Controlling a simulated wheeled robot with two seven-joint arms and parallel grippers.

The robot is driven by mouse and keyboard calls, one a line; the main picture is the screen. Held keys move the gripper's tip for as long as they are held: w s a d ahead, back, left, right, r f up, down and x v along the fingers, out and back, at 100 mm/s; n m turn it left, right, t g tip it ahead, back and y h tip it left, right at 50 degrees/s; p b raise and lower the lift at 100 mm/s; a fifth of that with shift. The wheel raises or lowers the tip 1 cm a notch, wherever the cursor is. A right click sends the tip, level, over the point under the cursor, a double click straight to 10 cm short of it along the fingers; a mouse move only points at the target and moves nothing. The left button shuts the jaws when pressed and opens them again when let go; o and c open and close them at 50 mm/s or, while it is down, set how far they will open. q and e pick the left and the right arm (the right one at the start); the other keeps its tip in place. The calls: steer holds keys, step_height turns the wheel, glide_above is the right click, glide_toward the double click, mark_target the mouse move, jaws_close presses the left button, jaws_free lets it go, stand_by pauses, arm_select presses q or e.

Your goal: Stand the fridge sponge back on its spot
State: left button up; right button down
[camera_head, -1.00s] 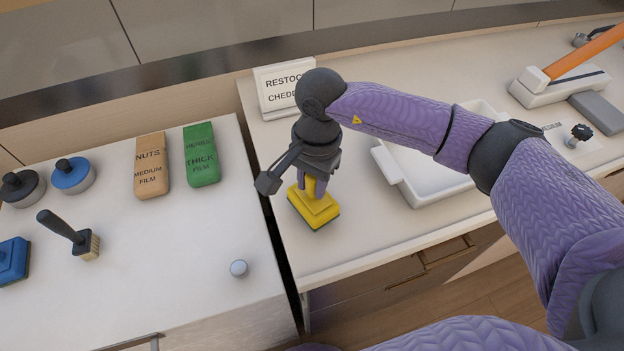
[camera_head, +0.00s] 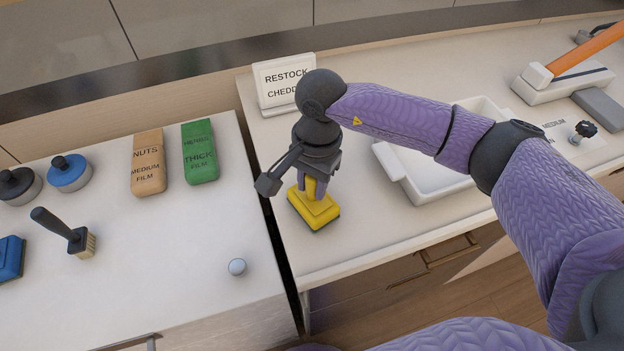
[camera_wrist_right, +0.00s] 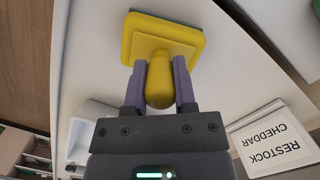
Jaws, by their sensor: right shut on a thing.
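A yellow block-shaped sponge (camera_head: 320,213) with an upright knob handle and a dark underside is at the left end of the right-hand counter (camera_head: 352,240). My right gripper (camera_head: 314,188) points down over it and is shut on its handle. In the right wrist view the handle of the sponge (camera_wrist_right: 165,38) sits between the two fingers of the right gripper (camera_wrist_right: 158,75). The sponge is upright, on or just above the counter; I cannot tell if it touches. My left gripper is not in view.
A "RESTOCK CHEDDAR" sign (camera_head: 284,84) stands behind the gripper. A white tray (camera_head: 405,186) is to the right. A gap separates the left counter (camera_head: 190,240), which bears a brush (camera_head: 75,238), a blue block (camera_head: 10,258), an orange NUTS block (camera_head: 149,163) and a green block (camera_head: 200,152).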

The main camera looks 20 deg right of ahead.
steer(key=shift+f, duration=0.2)
steer(key=shift+f, duration=0.1)
steer(key=shift+c, duration=1.7)
jaws_free()
steer(key=r+p, duration=0.1)
steer(key=r, duration=0.1)
steer(key=r+p, duration=0.1)
steer(key=r, duration=0.2)
steer(key=r+p, duration=0.2)
steer(key=shift+w+d+r, duration=0.3)
steer(key=shift+d+r, duration=0.05)
steer(key=shift+r, duration=0.15)
